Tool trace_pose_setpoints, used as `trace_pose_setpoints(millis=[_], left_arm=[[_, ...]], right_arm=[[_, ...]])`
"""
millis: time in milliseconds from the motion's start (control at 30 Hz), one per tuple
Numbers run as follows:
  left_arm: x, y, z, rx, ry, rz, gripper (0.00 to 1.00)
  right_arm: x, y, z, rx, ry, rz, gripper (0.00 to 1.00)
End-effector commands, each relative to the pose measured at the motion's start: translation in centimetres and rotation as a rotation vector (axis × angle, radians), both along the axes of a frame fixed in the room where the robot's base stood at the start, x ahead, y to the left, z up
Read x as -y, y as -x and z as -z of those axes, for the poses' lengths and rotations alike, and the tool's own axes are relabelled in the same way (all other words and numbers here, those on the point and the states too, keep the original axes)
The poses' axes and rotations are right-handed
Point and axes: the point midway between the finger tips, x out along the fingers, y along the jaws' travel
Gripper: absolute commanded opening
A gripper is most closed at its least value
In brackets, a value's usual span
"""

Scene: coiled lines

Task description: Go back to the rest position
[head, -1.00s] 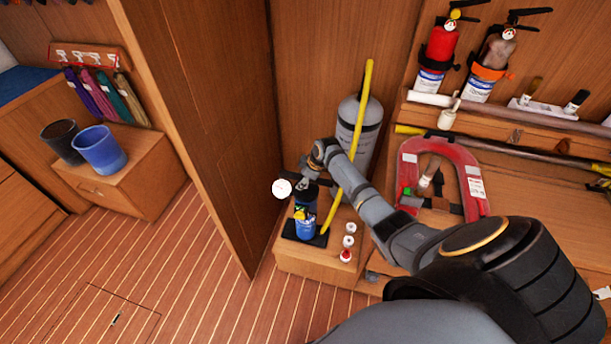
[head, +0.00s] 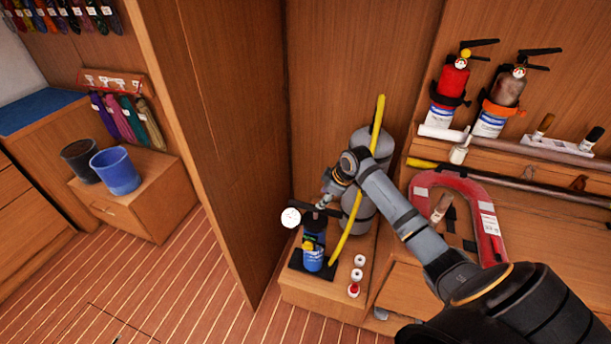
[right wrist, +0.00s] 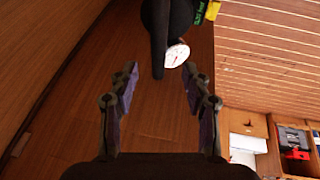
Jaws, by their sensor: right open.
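My right gripper (right wrist: 160,95) is open and empty in the right wrist view, its two fingers apart on either side of a bare wooden surface. In the head view my right arm reaches from the lower right to a blue pump (head: 314,240) with a white round gauge (head: 291,217). The gripper end there is small and mostly hidden beside the pump's top. In the right wrist view the gauge (right wrist: 176,54) and a dark part of the pump lie just beyond the fingertips; I cannot tell whether anything touches. My left gripper is not in view.
The pump stands on a low wooden cabinet beside a yellow tube (head: 357,190), a grey cylinder (head: 366,145) and small white-topped items (head: 357,275). A wooden partition (head: 215,130) rises to the left. A red horseshoe buoy (head: 488,215) lies right. Two buckets (head: 115,170) stand beyond the partition.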

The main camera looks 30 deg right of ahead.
Motion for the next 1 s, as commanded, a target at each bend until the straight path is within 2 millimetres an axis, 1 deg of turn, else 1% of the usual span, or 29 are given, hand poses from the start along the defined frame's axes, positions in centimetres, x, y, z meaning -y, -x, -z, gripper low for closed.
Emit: trace_pose_setpoints(millis=[167, 233, 267, 367, 400, 433, 500, 600, 700, 800, 1000], left_arm=[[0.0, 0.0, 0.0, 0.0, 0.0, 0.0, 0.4], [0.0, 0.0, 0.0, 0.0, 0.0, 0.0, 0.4], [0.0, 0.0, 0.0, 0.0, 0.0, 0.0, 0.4], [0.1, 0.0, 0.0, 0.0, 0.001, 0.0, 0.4], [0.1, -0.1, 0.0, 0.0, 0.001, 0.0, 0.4], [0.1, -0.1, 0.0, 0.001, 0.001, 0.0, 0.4], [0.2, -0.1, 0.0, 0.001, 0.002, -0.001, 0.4], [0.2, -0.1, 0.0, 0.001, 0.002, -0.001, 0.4], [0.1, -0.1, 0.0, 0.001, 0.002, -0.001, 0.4], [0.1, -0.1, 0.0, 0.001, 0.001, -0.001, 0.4], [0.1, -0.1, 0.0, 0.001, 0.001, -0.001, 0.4]], right_arm=[[0.0, 0.0, 0.0, 0.0, 0.0, 0.0, 0.48], [-0.7, 0.6, 0.6, -0.01, -0.001, 0.004, 0.48], [-1.4, 1.1, 1.1, -0.017, -0.001, 0.007, 0.48], [-4.8, 4.5, 3.4, -0.055, -0.003, 0.043, 0.48], [-6.3, 6.2, 4.2, -0.068, -0.004, 0.068, 0.48], [-7.4, 7.5, 4.7, -0.077, -0.006, 0.092, 0.48], [-9.5, 10.3, 5.3, -0.091, -0.011, 0.152, 0.48], [-11.4, 13.9, 5.4, -0.104, -0.022, 0.245, 0.48], [-12.6, 17.0, 5.0, -0.11, -0.032, 0.34, 0.48], [-13.3, 19.5, 4.2, -0.112, -0.043, 0.432, 0.48], [-13.6, 23.7, 2.3, -0.109, -0.059, 0.609, 0.48]])
